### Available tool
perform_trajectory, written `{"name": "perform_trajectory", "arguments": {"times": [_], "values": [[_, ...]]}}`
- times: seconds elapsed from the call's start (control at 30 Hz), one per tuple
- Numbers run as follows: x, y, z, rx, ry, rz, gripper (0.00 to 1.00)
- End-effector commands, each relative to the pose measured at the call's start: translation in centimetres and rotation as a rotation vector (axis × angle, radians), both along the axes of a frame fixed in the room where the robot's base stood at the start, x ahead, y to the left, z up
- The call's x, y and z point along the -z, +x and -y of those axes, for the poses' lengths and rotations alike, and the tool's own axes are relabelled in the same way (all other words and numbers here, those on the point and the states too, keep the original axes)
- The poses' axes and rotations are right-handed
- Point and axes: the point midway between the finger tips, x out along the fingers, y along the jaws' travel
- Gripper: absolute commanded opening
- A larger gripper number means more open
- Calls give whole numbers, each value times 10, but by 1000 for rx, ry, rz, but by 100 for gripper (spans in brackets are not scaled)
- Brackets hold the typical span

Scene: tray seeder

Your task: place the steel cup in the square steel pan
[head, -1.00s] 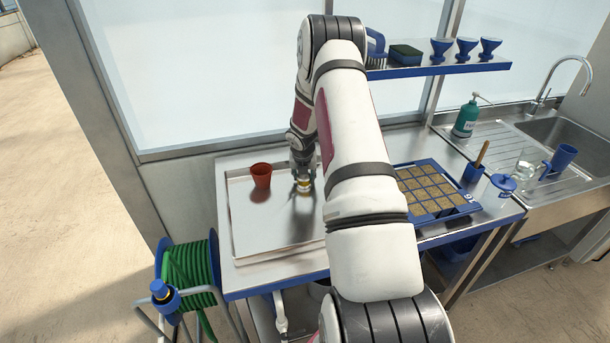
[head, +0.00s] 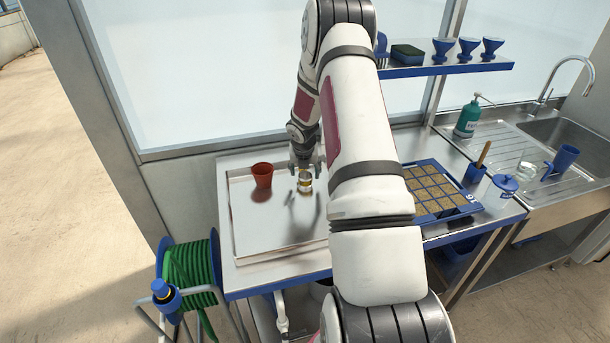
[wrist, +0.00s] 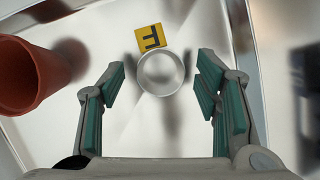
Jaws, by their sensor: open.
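The steel cup (head: 305,183) stands upright inside the square steel pan (head: 270,240), near its back edge. It has a yellow band or label. In the wrist view the round cup (wrist: 160,74) shows from above, with a yellow tag marked with a black letter at its far side. My gripper (head: 306,167) is open and empty just above the cup. In the wrist view the green-padded fingers of my gripper (wrist: 160,88) are spread to either side of the cup, apart from it.
A red-brown pot (head: 262,176) stands in the pan left of the cup; it also shows in the wrist view (wrist: 25,75). A blue seed tray (head: 468,208) lies to the right, partly behind my arm. The front of the pan is clear.

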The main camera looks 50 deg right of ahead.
Motion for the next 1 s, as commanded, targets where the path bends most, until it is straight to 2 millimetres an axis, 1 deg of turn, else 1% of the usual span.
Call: {"name": "perform_trajectory", "arguments": {"times": [0.03, 0.23, 0.4, 0.57, 0.67, 0.77, 0.8, 0.87, 0.9, 0.97, 1.0], "values": [[-12, -2, -2, 2, -2, 3, 57], [-49, -13, -14, 2, -1, 2, 57], [-71, -19, -22, 2, 0, 1, 57], [-83, -20, -27, 9, 0, 5, 57], [-104, -18, -38, 66, 4, 26, 57], [-140, -17, -61, 191, 18, 75, 57], [-159, -17, -74, 258, 28, 105, 57], [-186, -20, -95, 365, 49, 150, 57], [-204, -23, -109, 440, 66, 183, 57], [-228, -30, -130, 551, 95, 232, 57], [-243, -35, -145, 624, 117, 266, 57]]}}
